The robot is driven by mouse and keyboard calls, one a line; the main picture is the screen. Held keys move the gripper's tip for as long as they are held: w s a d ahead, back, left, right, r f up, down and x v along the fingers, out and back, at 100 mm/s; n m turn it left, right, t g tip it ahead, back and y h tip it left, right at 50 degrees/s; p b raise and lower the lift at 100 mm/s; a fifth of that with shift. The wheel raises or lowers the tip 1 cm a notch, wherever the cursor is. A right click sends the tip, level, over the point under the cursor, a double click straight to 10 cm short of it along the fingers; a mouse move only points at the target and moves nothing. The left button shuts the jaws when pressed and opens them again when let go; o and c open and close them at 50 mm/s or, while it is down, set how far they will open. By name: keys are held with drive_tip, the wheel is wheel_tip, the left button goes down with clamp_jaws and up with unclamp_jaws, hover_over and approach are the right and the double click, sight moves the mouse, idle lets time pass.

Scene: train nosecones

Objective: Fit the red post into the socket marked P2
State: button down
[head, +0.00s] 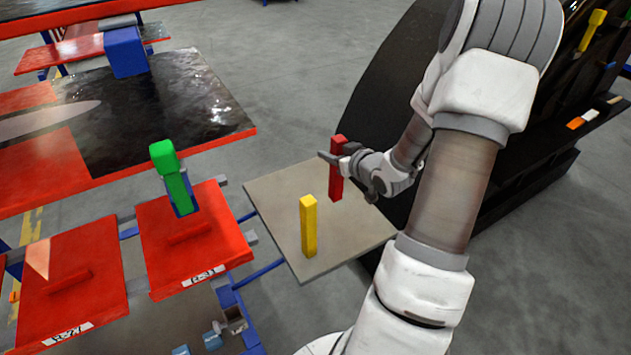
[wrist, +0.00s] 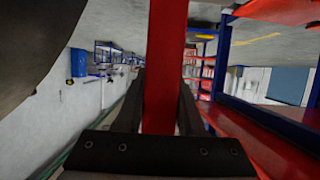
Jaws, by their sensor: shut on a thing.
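The red post (head: 336,182) is upright at the back right of the beige board (head: 275,200). My gripper (head: 338,160) is shut around its upper part. I cannot tell whether the post's lower end touches the board or hangs just above it. In the wrist view, the red post (wrist: 165,60) runs up the middle between my two dark gripper fingers (wrist: 161,110). A yellow post (head: 309,228) stands upright on the same board, in front and to the left. I cannot make out a socket marked P2 in either view.
A green post (head: 172,178) stands on a labelled red panel (head: 225,245) left of the board. Another labelled red panel (head: 100,280) lies farther left. A large dark curved panel (head: 375,85) rises close behind my gripper. A red-edged table (head: 215,135) is at the back left.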

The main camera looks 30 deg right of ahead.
drive_tip(key=w+a+f+b, duration=0.2)
drive_tip(key=w+a+f, duration=0.1)
drive_tip(key=f, duration=0.3)
drive_tip(key=shift+f+b, duration=0.25)
drive_tip(key=shift+b, duration=0.05)
drive_tip(key=shift+f, duration=0.2)
drive_tip(key=c, duration=0.5)
unclamp_jaws()
drive_tip(key=shift+s, duration=0.1)
